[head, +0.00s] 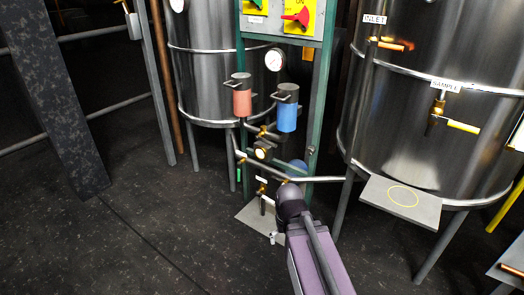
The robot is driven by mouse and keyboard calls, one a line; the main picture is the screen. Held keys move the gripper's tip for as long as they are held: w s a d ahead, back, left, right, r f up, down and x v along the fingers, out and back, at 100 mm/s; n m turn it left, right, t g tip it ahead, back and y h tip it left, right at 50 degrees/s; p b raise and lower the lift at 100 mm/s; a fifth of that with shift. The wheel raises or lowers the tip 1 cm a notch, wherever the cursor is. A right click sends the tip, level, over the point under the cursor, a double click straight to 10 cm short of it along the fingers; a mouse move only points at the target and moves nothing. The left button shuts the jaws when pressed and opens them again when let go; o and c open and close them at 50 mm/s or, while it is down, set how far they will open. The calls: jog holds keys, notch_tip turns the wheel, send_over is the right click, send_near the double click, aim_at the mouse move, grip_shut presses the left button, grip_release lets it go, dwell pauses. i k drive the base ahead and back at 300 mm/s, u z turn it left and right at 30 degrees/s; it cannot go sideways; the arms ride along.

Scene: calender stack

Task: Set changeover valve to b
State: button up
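A red canister (241,96) and a blue canister (287,108) hang side by side on a green frame (319,110). Brass fittings (264,132) join the pipes beneath them, with a small round brass-rimmed part (262,153) just below. These may include the changeover valve, but I cannot tell which part it is or where it points. No "a" or "b" mark is readable. My purple arm reaches up from the bottom, its dark joint in front of the lower pipes. I cannot make out my gripper; the arm seems to hide it.
A steel tank (200,70) stands behind at left. A larger tank (400,130) at right has inlet and sample taps and a grey shelf (402,201). Above the canisters are a gauge (275,60) and a switch panel (303,15). The dark floor (150,230) at left is clear.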

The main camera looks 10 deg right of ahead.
aim_at(257, 138)
jog(key=k, duration=1.35)
jog(key=u, duration=0.3)
jog(key=i, duration=1.9)
jog(key=z, duration=0.6)
